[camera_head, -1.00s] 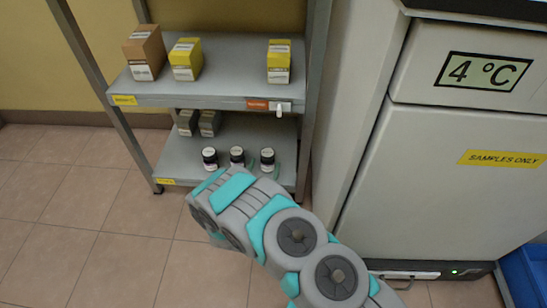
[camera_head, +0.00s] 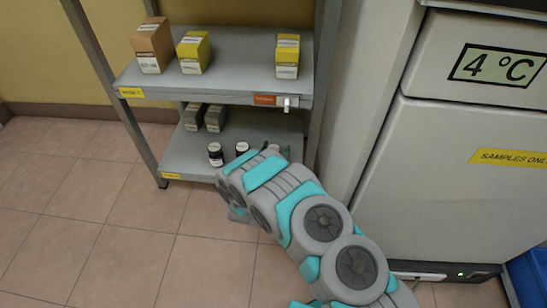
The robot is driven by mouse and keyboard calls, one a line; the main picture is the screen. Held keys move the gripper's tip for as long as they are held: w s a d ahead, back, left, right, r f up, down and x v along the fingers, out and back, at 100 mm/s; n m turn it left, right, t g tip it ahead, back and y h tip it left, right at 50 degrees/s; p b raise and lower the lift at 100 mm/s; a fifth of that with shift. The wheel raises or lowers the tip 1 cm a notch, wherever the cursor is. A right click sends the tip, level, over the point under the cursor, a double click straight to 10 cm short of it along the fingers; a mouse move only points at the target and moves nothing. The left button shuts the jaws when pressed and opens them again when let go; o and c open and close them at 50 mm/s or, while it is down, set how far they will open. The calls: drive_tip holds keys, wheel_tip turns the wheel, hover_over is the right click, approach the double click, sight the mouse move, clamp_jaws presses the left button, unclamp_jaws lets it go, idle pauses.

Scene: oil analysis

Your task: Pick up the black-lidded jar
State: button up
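The left jar shows almost whole. My grey and teal arm reaches from the lower right up to the front edge of the lower shelf. My gripper's fingers cannot be made out; the arm links hide that area. I cannot tell whether any jar is touched.
The metal rack (camera_head: 220,83) holds a brown box (camera_head: 152,45) and yellow boxes (camera_head: 194,53) (camera_head: 287,57) on its upper board. Small grey boxes (camera_head: 204,117) stand behind the jars. A fridge (camera_head: 450,180) stands close on the right. The tiled floor (camera_head: 90,220) at left is clear.

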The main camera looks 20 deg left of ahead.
drive_tip(key=c, duration=1.4)
drive_tip(key=shift+r, duration=0.15)
wheel_tip(320, 180, up, 10)
drive_tip(key=shift+f+p, duration=0.1)
drive_tip(key=shift+p, duration=0.45)
